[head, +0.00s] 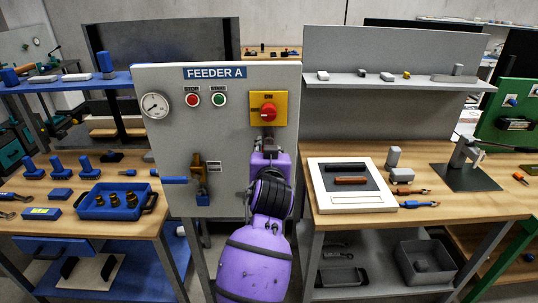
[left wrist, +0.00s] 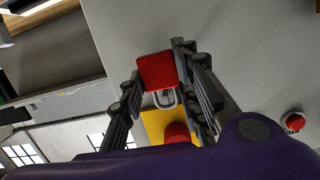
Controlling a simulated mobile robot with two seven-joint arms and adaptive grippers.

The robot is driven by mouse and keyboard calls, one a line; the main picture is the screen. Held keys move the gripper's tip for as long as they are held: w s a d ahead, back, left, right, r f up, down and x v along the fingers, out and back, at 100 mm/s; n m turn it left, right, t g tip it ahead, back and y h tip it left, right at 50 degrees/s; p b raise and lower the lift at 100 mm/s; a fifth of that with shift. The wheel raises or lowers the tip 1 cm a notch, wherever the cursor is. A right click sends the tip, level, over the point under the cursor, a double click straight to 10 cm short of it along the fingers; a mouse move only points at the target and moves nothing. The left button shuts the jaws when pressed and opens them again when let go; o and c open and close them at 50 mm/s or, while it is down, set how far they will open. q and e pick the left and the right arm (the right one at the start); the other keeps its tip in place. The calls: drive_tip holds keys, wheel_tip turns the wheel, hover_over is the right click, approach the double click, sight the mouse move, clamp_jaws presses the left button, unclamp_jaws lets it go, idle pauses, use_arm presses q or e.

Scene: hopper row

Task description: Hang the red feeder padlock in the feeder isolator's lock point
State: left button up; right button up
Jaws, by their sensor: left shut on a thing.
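The red padlock (left wrist: 157,71) is between the two fingers of my left gripper (left wrist: 160,68) in the left wrist view. Its metal shackle (left wrist: 166,100) points toward the yellow isolator plate (left wrist: 157,124) and the red rotary knob (left wrist: 177,133). Whether the shackle touches the lock point I cannot tell. In the head view the feeder isolator (head: 282,108) is on the FEEDER A panel, its red knob in the middle. My left gripper (head: 268,142) is just below it, largely hidden by my purple arm. The padlock cannot be made out there. My right gripper is not in view.
The grey panel (head: 225,125) also carries a gauge (head: 155,105), a red stop button (head: 193,100), a green start button (head: 219,99) and a blue-handled valve (head: 200,180). Workbenches with blue parts, a tray (head: 115,212) and tools flank it.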

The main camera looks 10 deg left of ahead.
use_arm(q)
drive_tip(key=shift+w+a, duration=0.1)
drive_tip(key=shift+w, duration=0.45)
drive_tip(key=shift+f, duration=0.15)
drive_tip(key=shift+f, duration=0.25)
idle(0.5)
drive_tip(key=o, duration=1.3)
drive_tip(key=shift+c, duration=0.2)
drive_tip(key=v, duration=0.7)
drive_tip(key=shift+s, duration=0.3)
